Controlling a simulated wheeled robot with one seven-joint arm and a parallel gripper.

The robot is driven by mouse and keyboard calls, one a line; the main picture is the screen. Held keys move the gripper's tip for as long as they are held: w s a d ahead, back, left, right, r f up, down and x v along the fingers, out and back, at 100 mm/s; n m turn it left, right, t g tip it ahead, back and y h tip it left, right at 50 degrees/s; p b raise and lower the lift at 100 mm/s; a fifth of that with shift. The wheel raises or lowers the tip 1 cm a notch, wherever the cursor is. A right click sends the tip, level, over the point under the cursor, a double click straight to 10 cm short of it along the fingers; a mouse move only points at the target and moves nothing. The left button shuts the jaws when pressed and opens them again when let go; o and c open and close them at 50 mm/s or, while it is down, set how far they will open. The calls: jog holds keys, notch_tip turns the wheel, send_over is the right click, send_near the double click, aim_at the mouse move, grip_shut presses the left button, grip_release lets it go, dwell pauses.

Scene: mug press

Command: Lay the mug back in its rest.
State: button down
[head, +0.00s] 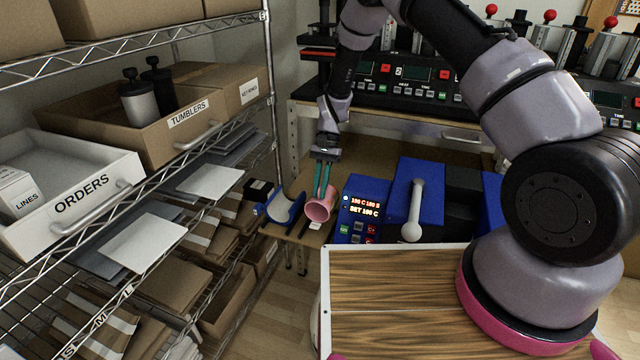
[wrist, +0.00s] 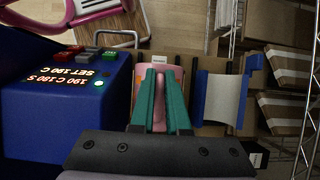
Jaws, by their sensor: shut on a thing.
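The pink mug (head: 318,209) lies on its side with its open mouth toward the head camera; it also shows in the wrist view (wrist: 159,72). My gripper (head: 321,191) points down with its teal fingers shut on the mug; in the wrist view the fingers (wrist: 162,95) hide part of it. I cannot tell whether the mug touches the table. The rest (head: 287,209) is a blue cradle with a pale curved lining, empty, just left of the mug in the head view. In the wrist view the rest (wrist: 218,99) is right of the mug, with a gap between.
The blue press (head: 415,190) with a pale lever and its lit control box (head: 361,212) stand close to the mug's right in the head view. A wire shelf with an ORDERS bin (head: 85,200) and a TUMBLERS box (head: 190,118) borders the left side.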

aim_at(320, 200)
jog(key=shift+f, duration=2.1)
grip_release()
jog(key=shift+f, duration=0.1)
jog(key=shift+r, duration=4.05)
